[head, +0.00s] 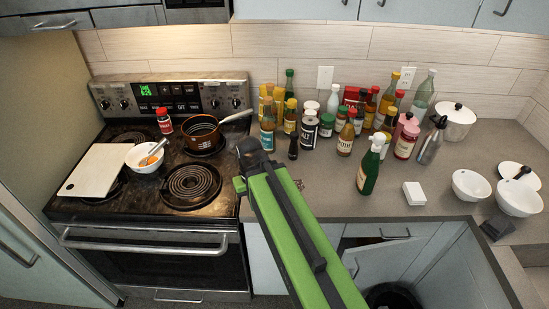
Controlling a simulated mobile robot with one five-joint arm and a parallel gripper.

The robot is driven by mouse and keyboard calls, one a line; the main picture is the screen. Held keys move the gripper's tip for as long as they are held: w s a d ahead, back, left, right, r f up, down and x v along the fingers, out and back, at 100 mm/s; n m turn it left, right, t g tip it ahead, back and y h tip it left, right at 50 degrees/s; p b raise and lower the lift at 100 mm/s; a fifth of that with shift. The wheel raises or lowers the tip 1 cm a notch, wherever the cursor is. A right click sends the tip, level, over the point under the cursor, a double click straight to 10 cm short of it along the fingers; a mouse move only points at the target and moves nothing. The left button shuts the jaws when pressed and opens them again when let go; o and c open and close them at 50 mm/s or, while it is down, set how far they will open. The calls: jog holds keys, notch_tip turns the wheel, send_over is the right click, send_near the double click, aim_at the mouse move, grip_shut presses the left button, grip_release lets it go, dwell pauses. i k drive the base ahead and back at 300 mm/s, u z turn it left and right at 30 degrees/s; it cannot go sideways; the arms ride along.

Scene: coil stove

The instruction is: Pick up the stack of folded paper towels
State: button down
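A small white block (414,194), which looks like the stack of folded paper towels, lies flat on the grey counter right of the middle. It is in plain view, with bare counter around it. My green arm reaches up from the bottom middle and ends in a dark joint at the counter's edge beside the stove. The arm is well to the left of the white stack and does not touch it. I cannot make out my gripper's fingers; the arm seems to hide them.
Several bottles, including a green one (369,168), stand behind and left of the stack. White bowls (470,184) stand to its right. A dark grey block (497,227) lies near the front edge. The stove (150,215) holds a pan (202,132), bowl and white board (93,171).

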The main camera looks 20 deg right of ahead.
aim_at(414, 194)
jog(key=z, duration=0.7)
jog(key=k, duration=0.25)
jog(key=z, duration=1.05)
